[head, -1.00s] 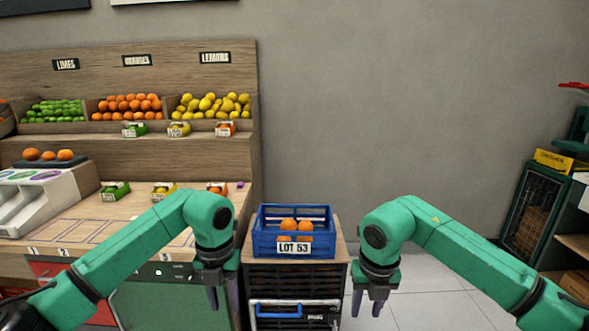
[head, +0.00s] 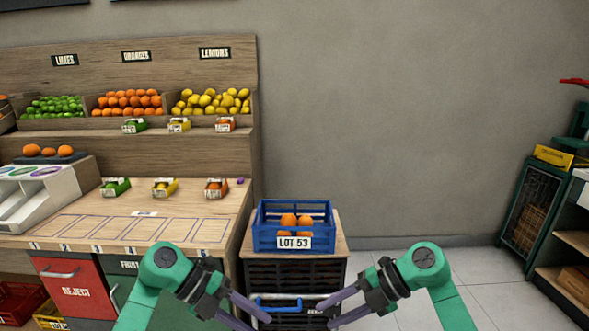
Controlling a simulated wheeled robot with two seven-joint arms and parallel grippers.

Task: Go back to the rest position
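My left gripper (head: 261,322) is low in the head view, left of centre, its fingers pointing inward to the right. The fingers are apart and nothing shows between them. My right gripper (head: 325,316) mirrors it on the right, fingers pointing inward to the left, also apart and empty. Both are in front of the dark cabinet under the blue crate, below the crate in the picture. The blue crate (head: 262,240), labelled LOT 53, holds several oranges (head: 289,220) and stands on the wooden cabinet top (head: 336,258).
At the left is a wooden counter (head: 190,225) with small fruit boxes and shelves of limes, oranges and lemons. A white sloped unit (head: 50,203) stands on it. A red REJECT bin (head: 75,293) is below. A green-framed cage (head: 532,205) stands at right; floor before it is clear.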

